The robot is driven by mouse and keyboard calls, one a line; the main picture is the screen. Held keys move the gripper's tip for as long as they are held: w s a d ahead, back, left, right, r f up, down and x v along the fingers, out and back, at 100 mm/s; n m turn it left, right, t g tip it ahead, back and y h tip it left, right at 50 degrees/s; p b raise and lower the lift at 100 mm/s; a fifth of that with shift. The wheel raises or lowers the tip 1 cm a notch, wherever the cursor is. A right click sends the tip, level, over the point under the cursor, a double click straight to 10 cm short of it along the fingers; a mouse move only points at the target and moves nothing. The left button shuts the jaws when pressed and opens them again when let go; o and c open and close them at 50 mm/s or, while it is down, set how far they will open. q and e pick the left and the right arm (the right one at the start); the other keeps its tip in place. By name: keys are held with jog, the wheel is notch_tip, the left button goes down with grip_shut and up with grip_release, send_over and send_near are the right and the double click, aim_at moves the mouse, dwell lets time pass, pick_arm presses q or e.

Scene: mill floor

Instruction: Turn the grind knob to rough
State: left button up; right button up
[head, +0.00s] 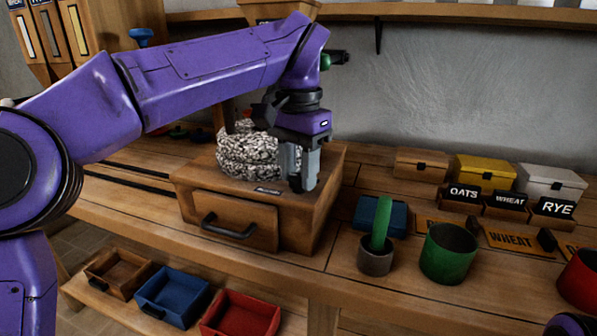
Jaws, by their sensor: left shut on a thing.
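The mill is a wooden box (190,193) with a drawer (232,222) and black handle in front. Speckled grey millstones (250,152) sit on its top. A small dark label plate (268,190) lies on the top near the front edge. My left gripper (300,180) points down at the right part of the mill's top, beside the stones. It is shut on the grind knob, which its fingers hide almost wholly, so the knob's setting cannot be read. My right gripper is not in view.
A grey cup with a green handle (382,225), a green cup (448,253) and a red cup (579,281) stand right of the mill. Lidded boxes (484,173) stand behind labels. Brown, blue and red trays (242,315) sit below in front.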

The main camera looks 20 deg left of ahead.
aim_at(298, 176)
pick_arm(q)
jog(key=shift+r, duration=0.1)
jog(key=o, duration=1)
notch_tip(298, 176, up, 10)
jog(key=p, duration=0.4)
jog(key=shift+r+p, duration=0.25)
jog(key=shift+p, duration=0.05)
jog(key=shift+a, duration=0.1)
